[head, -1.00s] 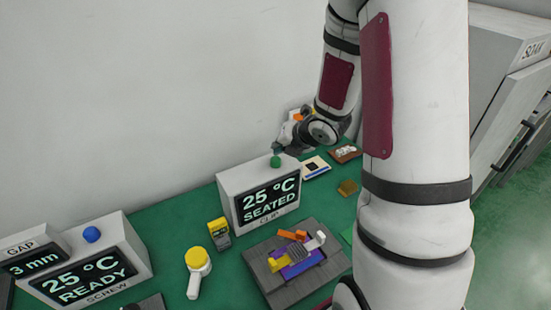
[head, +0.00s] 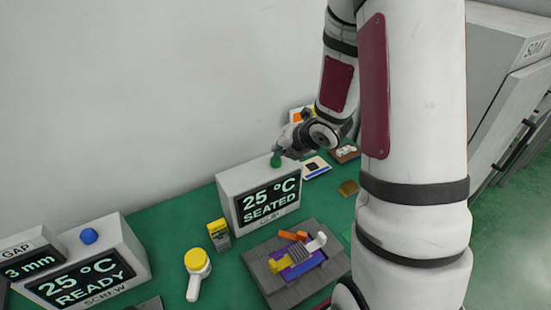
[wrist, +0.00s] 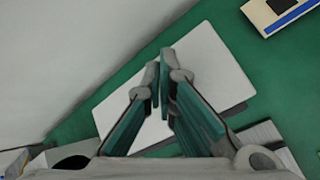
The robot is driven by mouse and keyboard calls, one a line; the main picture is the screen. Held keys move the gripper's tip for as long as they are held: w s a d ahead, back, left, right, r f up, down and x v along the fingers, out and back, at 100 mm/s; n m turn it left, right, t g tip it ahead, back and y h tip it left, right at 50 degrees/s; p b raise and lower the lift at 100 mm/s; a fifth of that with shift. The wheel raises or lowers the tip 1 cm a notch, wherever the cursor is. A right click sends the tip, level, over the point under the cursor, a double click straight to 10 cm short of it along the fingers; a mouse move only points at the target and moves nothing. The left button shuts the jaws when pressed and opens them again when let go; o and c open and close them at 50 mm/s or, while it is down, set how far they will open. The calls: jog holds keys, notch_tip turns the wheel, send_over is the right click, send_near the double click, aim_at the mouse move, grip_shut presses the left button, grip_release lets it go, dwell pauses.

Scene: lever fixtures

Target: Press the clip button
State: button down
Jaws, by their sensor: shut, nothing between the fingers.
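The clip box (head: 228,183) is white, with a dark screen reading "25 °C SEATED" and a "CLIP" label below. Its green button (head: 275,162) sits on the top face. My gripper (head: 277,152) is shut and empty, pointing down with its fingertips right at the button in the head view; I cannot tell whether they touch. In the wrist view the shut fingers (wrist: 165,78) are over the box's pale top (wrist: 216,75), and the button is hidden behind them. A dark grey fixture (head: 290,292) with purple, orange and white parts lies in front of the box.
A second box (head: 137,247) with a blue button and "SCREW" label stands at left, next to a "GAP 3 mm" display (head: 30,262). A yellow-topped tool (head: 197,260) and a small yellow device (head: 219,234) lie between. The wall (head: 130,90) is close behind.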

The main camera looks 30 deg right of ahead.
jog(key=shift+f+b, duration=0.35)
jog(key=shift+f, duration=0.1)
dwell(0.5)
jog(key=shift+r, duration=0.1)
jog(key=shift+r+p, duration=0.75)
jog(key=shift+r, duration=0.15)
jog(key=shift+r, duration=0.1)
notch_tip(320, 180, up, 4)
jog(key=p, duration=0.3)
jog(key=shift+s+r+p, duration=0.1)
jog(key=shift+r+p, duration=0.15)
jog(key=shift+p, duration=0.05)
jog(key=shift+r, duration=0.15)
dwell(0.5)
